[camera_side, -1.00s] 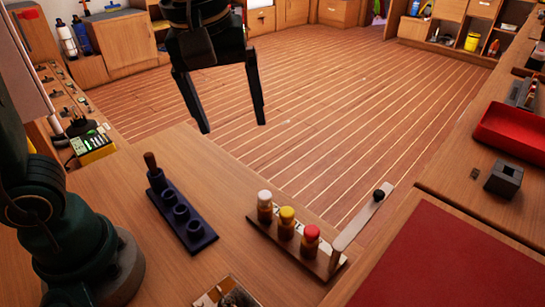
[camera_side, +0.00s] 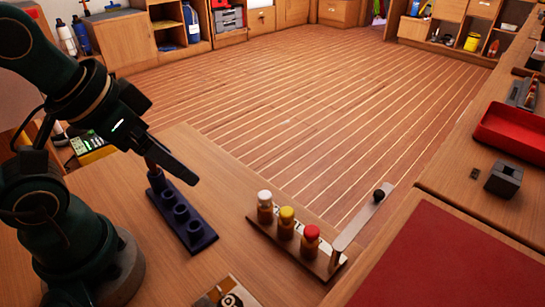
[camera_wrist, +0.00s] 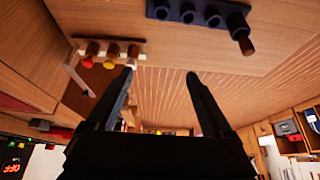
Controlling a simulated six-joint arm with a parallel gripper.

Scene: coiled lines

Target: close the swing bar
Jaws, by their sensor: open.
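The swing bar (camera_side: 356,226) is a pale flat strip with a black knob (camera_side: 379,195) at its far end. It joins the right end of a wooden rack (camera_side: 322,268) and sticks out at an angle, away from the bottles. The rack holds three bottles with white (camera_side: 264,197), yellow (camera_side: 286,213) and red (camera_side: 311,232) caps. In the wrist view the bar (camera_wrist: 82,80) is at the upper left. My gripper (camera_wrist: 161,73) is open and empty, with its fingers apart. In the side view my gripper (camera_side: 188,174) is left of the rack, above the dark block, well away from the bar.
A dark blue holder (camera_side: 182,216) with several sockets and a brown peg stands near my gripper. A red mat (camera_side: 455,250) lies at right. A dark square box (camera_side: 503,179) and red tray (camera_side: 515,130) are farther right. The wood between holder and rack is clear.

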